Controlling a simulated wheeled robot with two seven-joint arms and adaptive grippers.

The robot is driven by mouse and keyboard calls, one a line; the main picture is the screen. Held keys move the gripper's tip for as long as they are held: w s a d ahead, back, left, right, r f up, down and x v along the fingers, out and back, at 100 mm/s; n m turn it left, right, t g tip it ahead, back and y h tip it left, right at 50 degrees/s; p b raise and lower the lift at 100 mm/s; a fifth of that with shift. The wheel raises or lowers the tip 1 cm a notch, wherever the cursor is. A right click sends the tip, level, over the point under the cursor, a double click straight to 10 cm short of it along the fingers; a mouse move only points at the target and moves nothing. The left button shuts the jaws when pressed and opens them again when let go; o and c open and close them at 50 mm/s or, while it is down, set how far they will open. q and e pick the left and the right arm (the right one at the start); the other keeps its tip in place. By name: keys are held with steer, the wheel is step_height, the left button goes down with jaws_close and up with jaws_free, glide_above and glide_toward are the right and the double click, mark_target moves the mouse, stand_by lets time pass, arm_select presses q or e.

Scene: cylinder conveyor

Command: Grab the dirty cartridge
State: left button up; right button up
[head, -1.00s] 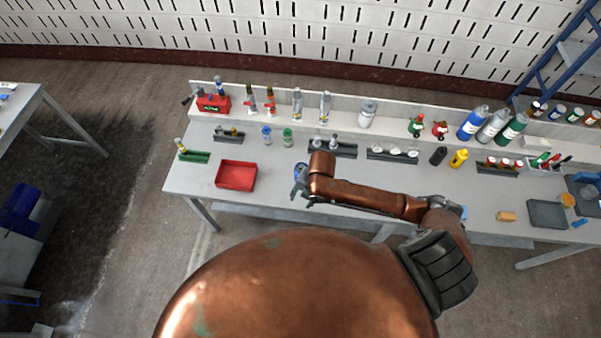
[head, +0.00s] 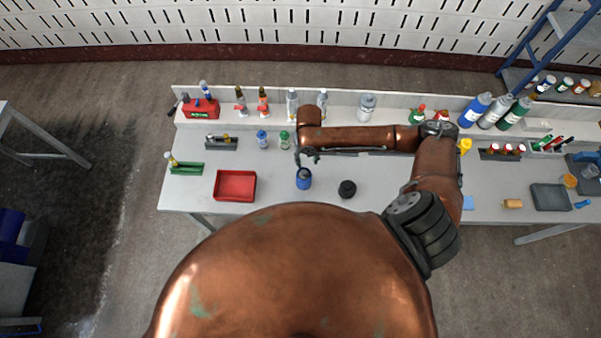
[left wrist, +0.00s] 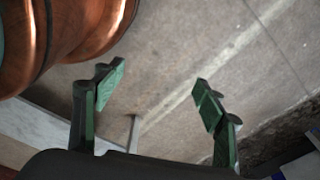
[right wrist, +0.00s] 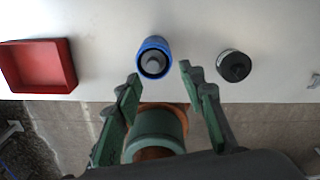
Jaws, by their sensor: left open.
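A blue cylinder (head: 304,179) with a dark grey top stands on the table near its front edge. In the right wrist view, the blue cylinder (right wrist: 153,50) lies just beyond my fingertips, roughly between them. A black cylinder (head: 347,189) stands to its right, also seen in the right wrist view (right wrist: 233,66). I cannot tell from its surface which one is the dirty cartridge. My right gripper (head: 308,156) is open and empty, and it also shows in the right wrist view (right wrist: 160,77). My left gripper (left wrist: 159,80) is open and empty, with floor behind it.
A red tray (head: 235,186) sits left of the blue cylinder. Small blue and green bottles (head: 284,140) stand behind. A rear shelf carries bottles and a red toolbox (head: 200,107). The table between the red tray and the blue cylinder is clear.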

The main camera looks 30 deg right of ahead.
mark_target(304, 172)
steer(key=f, duration=0.1)
steer(key=a+f, duration=0.1)
steer(key=f+p, duration=0.1)
steer(key=f, duration=0.1)
steer(key=shift+s+a, duration=0.15)
steer(key=shift+a, duration=0.15)
step_height(304, 172, down, 2)
steer(key=shift+f, duration=0.1)
steer(key=shift+d+f, duration=0.1)
steer(key=shift+c, duration=1.1)
steer(key=c, duration=0.5)
jaws_close()
arm_select(q)
steer(key=s, duration=0.1)
steer(key=s+r, duration=0.1)
steer(key=s, duration=0.1)
steer(key=shift+s+a+r, duration=0.1)
steer(key=shift+a, duration=0.05)
